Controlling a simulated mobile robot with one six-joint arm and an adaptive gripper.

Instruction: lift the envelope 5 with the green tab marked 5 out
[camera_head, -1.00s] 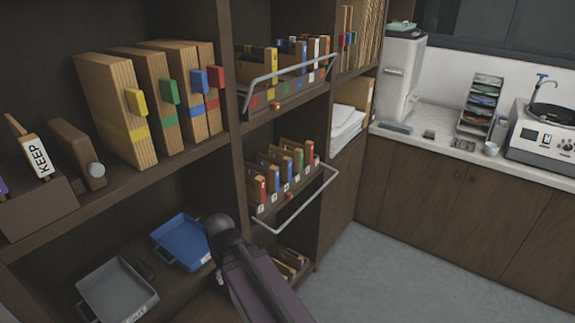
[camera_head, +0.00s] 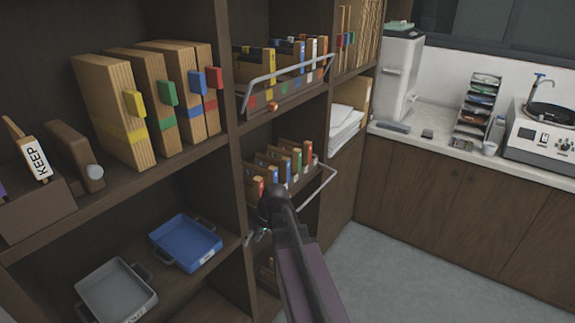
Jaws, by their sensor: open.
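The green-tabbed envelope (camera_head: 297,161) stands upright in a row of tan envelopes with red, blue, orange and green tabs. The row is in the middle pull-out tray of the shelf column, with a red-tabbed envelope (camera_head: 307,153) just right of the green one. The number on the green tab is too small to read. My arm covers the front left of this tray. My gripper (camera_head: 262,235) shows only partly, below and left of the row, apart from the green-tabbed envelope. It is open, and its fingers are mostly hidden behind my wrist.
A wire rail (camera_head: 325,188) runs in front of the middle tray. Another rail (camera_head: 290,72) fronts the upper tray of envelopes. Shelf boards and an upright (camera_head: 229,170) stand left of the tray. A blue tray (camera_head: 186,242) and a grey tray (camera_head: 116,292) sit lower left.

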